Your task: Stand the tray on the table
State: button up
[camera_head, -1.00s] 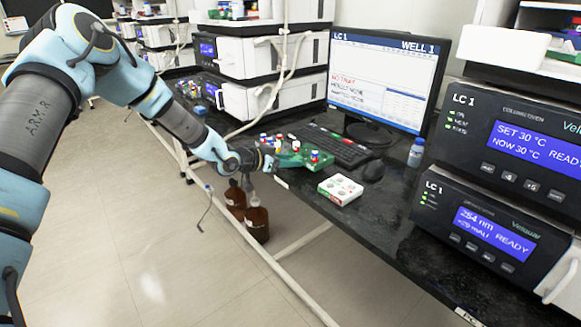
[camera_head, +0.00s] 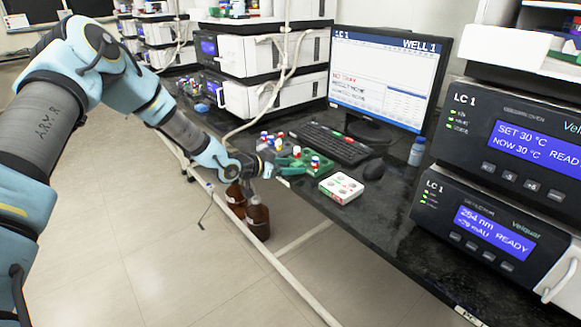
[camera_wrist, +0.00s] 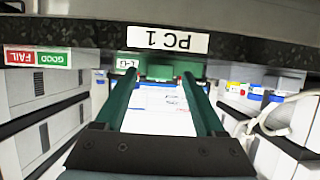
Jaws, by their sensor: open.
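The green tray (camera_head: 313,171) is on the dark table (camera_head: 405,215), in front of the keyboard. Vials with red, blue and white caps stand in it. In the head view my gripper (camera_head: 283,172) is at the table's front edge, at the tray's near left side, and partly hides it. In the wrist view, which looks upside down, the two dark green fingers (camera_wrist: 160,88) are apart. A green strip, likely the tray's front (camera_wrist: 158,71), shows between and beyond the fingertips. I cannot tell whether they touch it.
A white box with round openings (camera_head: 341,188) sits right of the tray; its GOOD/FAIL label (camera_wrist: 37,57) shows in the wrist view. The keyboard (camera_head: 330,145), mouse (camera_head: 374,169), monitor (camera_head: 385,80) and a bottle (camera_head: 416,152) stand behind. Brown bottles (camera_head: 257,218) are below the table edge.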

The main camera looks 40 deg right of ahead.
jog(key=w+a+r+n+t+y+b, duration=0.1)
jog(key=w+a+r+n+t+y, duration=0.2)
jog(key=a, duration=0.9)
jog(key=w+a+r+n+y, duration=0.1)
jog(key=w+a+n+y, duration=0.2)
jog(key=a, duration=0.8)
jog(key=w+a+r+n+t+y+b, duration=0.15)
jog(key=w+a, duration=0.35)
jog(key=a, duration=0.7)
jog(key=s+a+r+n+y, duration=0.1)
jog(key=s+a+n+y, duration=0.1)
jog(key=a, duration=0.5)
jog(key=s+a+r+n+y, duration=0.1)
jog(key=a+r+n+y, duration=0.15)
jog(key=a, duration=0.35)
jog(key=s+a+r+n+g, duration=0.1)
jog(key=s+a+n, duration=0.1)
jog(key=s+a, duration=0.3)
jog(key=s+a+r+n+g+y, duration=0.1)
jog(key=s+a+n, duration=0.2)
jog(key=s+a, duration=0.2)
jog(key=shift+s+a+r+p, duration=0.3)
jog(key=shift+r+p, duration=0.1)
jog(key=shift+p, duration=0.05)
